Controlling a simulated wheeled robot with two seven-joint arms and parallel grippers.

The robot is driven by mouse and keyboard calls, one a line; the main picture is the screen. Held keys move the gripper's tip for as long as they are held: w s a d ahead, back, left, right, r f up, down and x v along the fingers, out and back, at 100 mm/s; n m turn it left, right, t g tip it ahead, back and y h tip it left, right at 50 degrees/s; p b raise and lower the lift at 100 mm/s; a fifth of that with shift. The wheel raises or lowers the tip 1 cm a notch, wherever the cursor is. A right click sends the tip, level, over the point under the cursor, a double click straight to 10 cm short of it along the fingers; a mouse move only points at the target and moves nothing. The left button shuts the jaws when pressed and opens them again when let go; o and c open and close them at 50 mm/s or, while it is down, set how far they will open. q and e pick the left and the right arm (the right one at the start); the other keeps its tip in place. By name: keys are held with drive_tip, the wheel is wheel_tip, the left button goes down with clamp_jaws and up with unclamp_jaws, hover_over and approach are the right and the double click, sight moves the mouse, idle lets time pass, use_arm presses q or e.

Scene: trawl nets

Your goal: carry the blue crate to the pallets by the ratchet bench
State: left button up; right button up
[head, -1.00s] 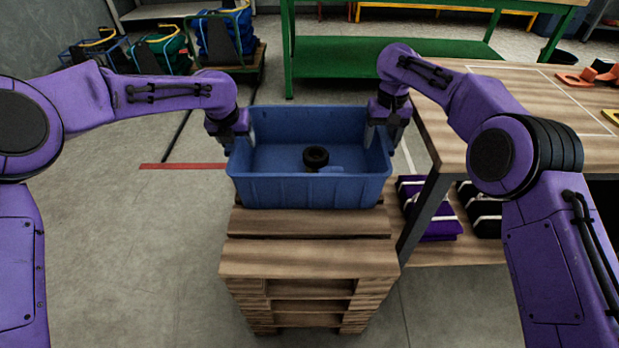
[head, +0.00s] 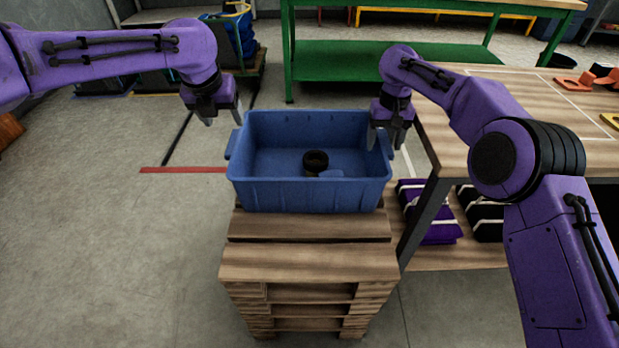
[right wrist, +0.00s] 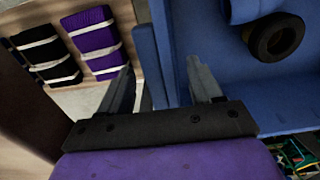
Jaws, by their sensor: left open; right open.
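The blue crate (head: 308,195) sits upright on the stacked wooden pallets (head: 310,262), beside a wooden-topped bench (head: 470,110). A black ring-shaped part (head: 316,161) and a small blue piece lie inside it; the ring also shows in the right wrist view (right wrist: 275,37). My left gripper (head: 224,116) is open and empty, above and left of the crate's left end, apart from it. My right gripper (head: 388,142) is open at the crate's right end. In the right wrist view its fingers (right wrist: 160,90) straddle the crate's end wall (right wrist: 165,50).
Purple and black strapped bundles (head: 428,212) lie on the bench's lower shelf, right of the pallets. Orange parts (head: 575,84) lie on the bench top. A green rack (head: 390,52) stands behind. Floor to the left is clear, with a red line (head: 183,170).

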wheel_tip(320, 180, up, 7)
idle(0.5)
